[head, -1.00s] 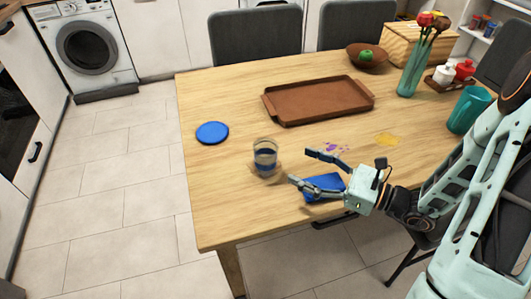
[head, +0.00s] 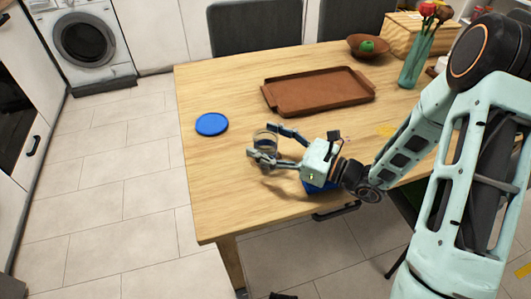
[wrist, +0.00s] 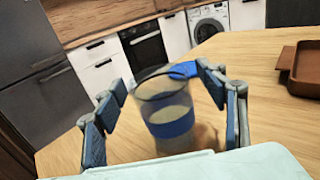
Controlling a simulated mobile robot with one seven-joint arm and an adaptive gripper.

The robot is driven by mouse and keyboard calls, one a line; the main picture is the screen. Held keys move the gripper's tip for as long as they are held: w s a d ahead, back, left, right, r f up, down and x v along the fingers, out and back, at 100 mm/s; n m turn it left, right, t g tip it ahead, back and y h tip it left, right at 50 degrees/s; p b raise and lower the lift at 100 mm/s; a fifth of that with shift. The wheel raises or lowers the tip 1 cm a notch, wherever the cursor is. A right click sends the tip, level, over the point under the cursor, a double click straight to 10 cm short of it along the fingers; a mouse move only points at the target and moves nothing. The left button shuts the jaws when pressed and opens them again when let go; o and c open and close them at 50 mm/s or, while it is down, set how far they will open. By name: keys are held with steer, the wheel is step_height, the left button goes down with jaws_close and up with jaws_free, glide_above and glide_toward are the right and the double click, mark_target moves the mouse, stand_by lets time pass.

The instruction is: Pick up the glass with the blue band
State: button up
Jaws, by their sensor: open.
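The glass with the blue band (wrist: 172,124) stands upright on the table between the open fingers of my gripper (wrist: 165,110) in the wrist view. In the head view the glass (head: 265,138) shows partly, with a finger crossing in front of its lower part. My gripper (head: 264,140) is open there, one finger on either side of the glass. I cannot tell whether either finger touches it.
A blue disc (head: 212,124) lies on the wooden table (head: 215,185) left of the glass. A brown tray (head: 318,92) lies behind it. A blue item (head: 316,188) is mostly hidden under my gripper. A bowl with a green fruit (head: 367,46) and a flower vase (head: 412,68) stand far right.

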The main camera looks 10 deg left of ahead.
steer(key=c, duration=1.4)
